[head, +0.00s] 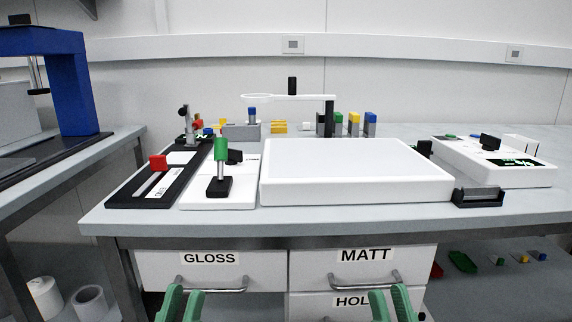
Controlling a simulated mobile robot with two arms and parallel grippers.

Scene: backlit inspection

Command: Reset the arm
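A white arm (290,97) with a ring at its left end reaches leftward from a black post (329,118) behind the white light panel (340,170). A black knob (292,86) stands up from the arm's middle. The ring is above the small blocks at the back, not over the panel. My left gripper (185,292) and my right gripper (388,291) are at the bottom edge in front of the drawers, low and well away from the arm. Both show green fingers apart with nothing between them.
A black slide with a red knob (157,162) and a white base with a green-topped lever (221,150) stand left of the panel. A white box (495,170) stands at right. Drawers marked GLOSS (209,270) and MATT (362,268) are closed. Several coloured blocks stand behind.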

